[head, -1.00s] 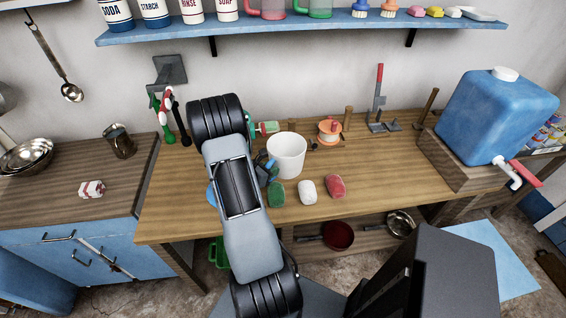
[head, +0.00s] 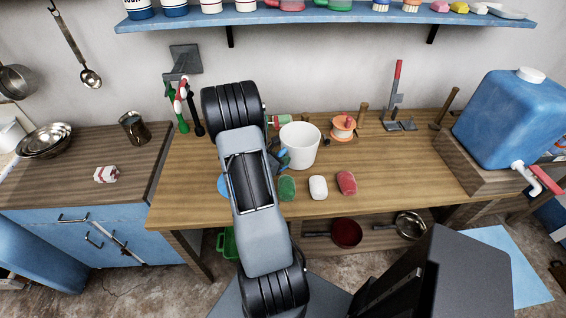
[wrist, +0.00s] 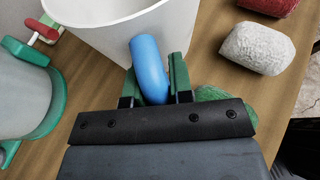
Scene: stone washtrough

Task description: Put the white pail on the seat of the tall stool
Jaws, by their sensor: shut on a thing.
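The white pail (head: 300,147) is upright at the wooden table, just right of my arm. In the wrist view the pail (wrist: 100,28) fills the top, and its blue handle (wrist: 148,62) lies between my green fingers. My gripper (head: 279,160) is shut on that handle; it also shows in the wrist view (wrist: 153,82). The tall stool is not in view.
A blue water tank (head: 507,118) is at the right. The table's middle right is clear. A blue shelf (head: 330,20) hangs above.

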